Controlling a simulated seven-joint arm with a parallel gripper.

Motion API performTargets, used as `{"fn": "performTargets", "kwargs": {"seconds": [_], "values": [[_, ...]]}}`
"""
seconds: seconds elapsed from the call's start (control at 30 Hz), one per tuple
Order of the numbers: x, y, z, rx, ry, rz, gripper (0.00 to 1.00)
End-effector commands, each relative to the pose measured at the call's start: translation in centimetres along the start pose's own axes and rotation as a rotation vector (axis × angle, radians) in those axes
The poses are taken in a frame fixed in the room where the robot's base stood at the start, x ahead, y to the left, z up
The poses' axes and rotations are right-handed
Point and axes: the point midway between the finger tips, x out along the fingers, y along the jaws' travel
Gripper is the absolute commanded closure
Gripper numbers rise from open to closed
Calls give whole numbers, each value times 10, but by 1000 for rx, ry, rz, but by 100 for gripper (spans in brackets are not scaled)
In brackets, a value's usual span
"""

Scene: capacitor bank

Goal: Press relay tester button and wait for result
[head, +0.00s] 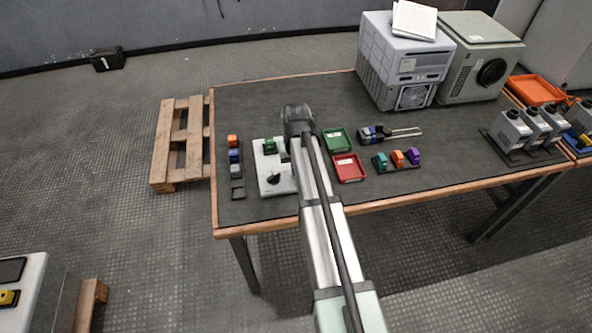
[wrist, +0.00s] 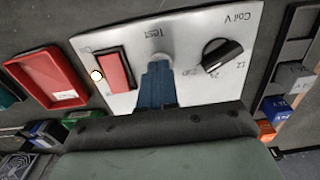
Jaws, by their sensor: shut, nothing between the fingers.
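The relay tester (head: 268,181) is a pale box near the table's left end, with a green part (head: 269,146) on it and a dark knob. In the wrist view, its panel (wrist: 130,38) carries a round grey button (wrist: 160,59) by the word "Test", a red rocker switch (wrist: 114,70), a small pale lamp (wrist: 97,75) and a black "Coil V" knob (wrist: 222,56). My gripper (wrist: 158,66) is shut and empty, its blue fingertips at the button's lower edge. I cannot tell whether they touch or press it. In the head view, my arm hides the fingertips.
A red tray (head: 348,168) and a green tray (head: 337,139) lie right of the tester. A rack of coloured relays (head: 236,170) stands left of it, and another rack (head: 397,160) farther right. Large grey equipment (head: 405,62) fills the back right. The table's back left is clear.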

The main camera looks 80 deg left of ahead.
Motion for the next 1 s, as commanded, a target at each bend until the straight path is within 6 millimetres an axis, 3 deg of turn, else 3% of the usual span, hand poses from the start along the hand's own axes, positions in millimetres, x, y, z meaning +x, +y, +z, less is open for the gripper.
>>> {"fn": "performTargets", "kwargs": {"seconds": [0.37,1.0], "values": [[-4,0,0,0,-1,0,100],[-44,0,0,0,0,0,100]]}}
